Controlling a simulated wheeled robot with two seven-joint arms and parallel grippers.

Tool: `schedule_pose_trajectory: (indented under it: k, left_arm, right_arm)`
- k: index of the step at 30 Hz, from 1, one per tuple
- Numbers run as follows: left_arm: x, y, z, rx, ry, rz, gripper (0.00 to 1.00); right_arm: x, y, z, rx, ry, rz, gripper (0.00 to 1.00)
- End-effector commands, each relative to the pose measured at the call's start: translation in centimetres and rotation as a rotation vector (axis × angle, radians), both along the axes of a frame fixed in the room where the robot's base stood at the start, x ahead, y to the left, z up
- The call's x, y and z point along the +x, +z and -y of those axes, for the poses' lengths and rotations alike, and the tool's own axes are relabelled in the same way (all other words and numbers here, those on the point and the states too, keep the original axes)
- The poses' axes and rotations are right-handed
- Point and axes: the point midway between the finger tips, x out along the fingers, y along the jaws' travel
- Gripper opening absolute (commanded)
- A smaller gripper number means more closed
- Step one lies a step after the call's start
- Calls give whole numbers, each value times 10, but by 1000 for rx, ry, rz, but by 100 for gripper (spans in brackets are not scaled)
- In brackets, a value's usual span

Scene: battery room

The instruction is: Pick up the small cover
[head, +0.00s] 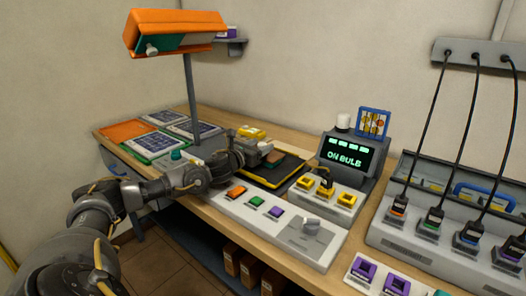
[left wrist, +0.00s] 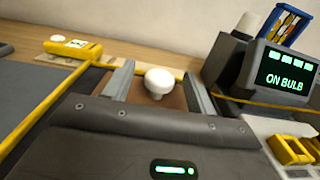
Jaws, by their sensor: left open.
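In the head view my left gripper (head: 272,154) is over the dark, yellow-edged mat (head: 285,173) on the bench, and the arm hides much of that spot. My right gripper is not in view.
A tester with a screen reading "ON BULB" (head: 345,153) stands right of the gripper. A panel of coloured buttons (head: 268,222) lies in front. An orange lamp (head: 175,32) rises behind the arm. Cabled chargers (head: 430,222) fill the right.

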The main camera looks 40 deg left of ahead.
Motion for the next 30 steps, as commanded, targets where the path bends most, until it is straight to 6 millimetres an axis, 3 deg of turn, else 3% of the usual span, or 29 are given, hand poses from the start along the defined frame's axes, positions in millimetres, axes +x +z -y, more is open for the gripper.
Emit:
schedule_pose_trajectory:
  k: [4, 11, 23, 30]
  left_arm:
    - [14, 1, 0, -2, 0, 2, 56]
    - [15, 0, 0, -1, 0, 1, 56]
    - [15, 0, 0, -1, 0, 1, 7]
    - [15, 1, 0, -1, 0, 2, 7]
  right_arm:
    - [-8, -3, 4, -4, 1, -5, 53]
    - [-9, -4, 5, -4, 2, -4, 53]
    - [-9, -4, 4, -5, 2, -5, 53]
    - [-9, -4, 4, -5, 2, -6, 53]
